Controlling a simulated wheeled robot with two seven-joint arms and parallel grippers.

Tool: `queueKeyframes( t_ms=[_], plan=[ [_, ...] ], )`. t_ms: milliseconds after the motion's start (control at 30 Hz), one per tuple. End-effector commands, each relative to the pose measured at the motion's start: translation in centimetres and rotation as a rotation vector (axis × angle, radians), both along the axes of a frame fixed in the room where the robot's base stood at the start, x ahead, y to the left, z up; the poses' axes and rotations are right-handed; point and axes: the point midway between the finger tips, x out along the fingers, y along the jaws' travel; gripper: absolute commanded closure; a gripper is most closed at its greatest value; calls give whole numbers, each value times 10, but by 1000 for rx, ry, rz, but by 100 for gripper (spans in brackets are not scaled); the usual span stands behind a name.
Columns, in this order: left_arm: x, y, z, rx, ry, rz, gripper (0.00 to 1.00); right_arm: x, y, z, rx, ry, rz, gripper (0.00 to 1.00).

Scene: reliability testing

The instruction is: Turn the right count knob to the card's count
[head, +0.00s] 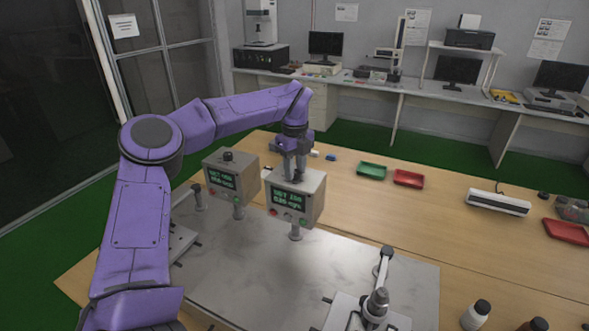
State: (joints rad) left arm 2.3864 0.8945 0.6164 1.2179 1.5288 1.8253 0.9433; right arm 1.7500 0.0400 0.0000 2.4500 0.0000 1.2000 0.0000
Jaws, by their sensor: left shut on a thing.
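Two grey counter boxes stand on posts over the metal plate. The right box (296,197) has a small green-lit screen (289,199) and red and green buttons below it. The left box (231,176) is similar, with a dark knob (228,156) on top. My left gripper (294,173) points down at the top of the right box and is shut on its count knob, which the fingers mostly hide. The screen text is too small to read surely. I cannot make out a count card. My right gripper is not in view.
The metal plate (240,270) carries a jointed lever fixture (378,292) at front right. A green tray (371,171), a red tray (408,179) and a white device (499,203) lie on the wooden table. The table's middle right is clear.

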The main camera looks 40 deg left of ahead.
Motion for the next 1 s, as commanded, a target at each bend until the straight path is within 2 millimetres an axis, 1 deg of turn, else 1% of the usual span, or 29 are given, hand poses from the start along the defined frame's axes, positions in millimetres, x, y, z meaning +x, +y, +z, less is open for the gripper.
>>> queueKeyframes(
  t_ms=[33, 367, 700, 1000],
  plan=[
    [-2, -2, -4, -6, 12, -42, 97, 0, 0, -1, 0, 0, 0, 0],
    [-3, -2, -4, -9, 12, -354, 97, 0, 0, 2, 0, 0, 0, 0],
    [-4, -1, -3, -8, 10, -676, 97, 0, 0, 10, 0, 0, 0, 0],
    [-5, 0, -4, -8, 10, -920, 97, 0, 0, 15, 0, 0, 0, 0]
  ],
)
